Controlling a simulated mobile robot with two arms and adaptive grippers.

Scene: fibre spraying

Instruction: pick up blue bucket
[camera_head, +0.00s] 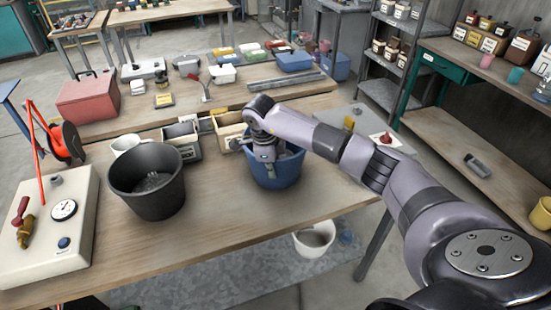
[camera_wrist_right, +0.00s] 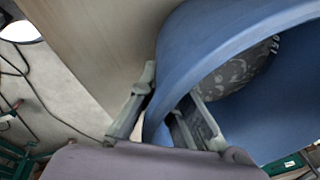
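The blue bucket (camera_head: 275,172) stands upright on the wooden table, near its front edge. In the right wrist view the blue bucket (camera_wrist_right: 190,45) fills the right side, with a grey mottled patch inside it. My right gripper (camera_head: 267,160) reaches down at the bucket's left rim. In the wrist view the right gripper's fingers (camera_wrist_right: 172,100) straddle the bucket wall, one outside and one inside, and appear closed on it. The arm covers part of the bucket's rim and opening in the head view. My left gripper is not in view.
A black bucket (camera_head: 147,182) stands left of the blue one. Small bins (camera_head: 182,140) and a white mug (camera_head: 127,144) sit behind. A gauge box (camera_head: 48,232) is at far left. The table front between the buckets is clear.

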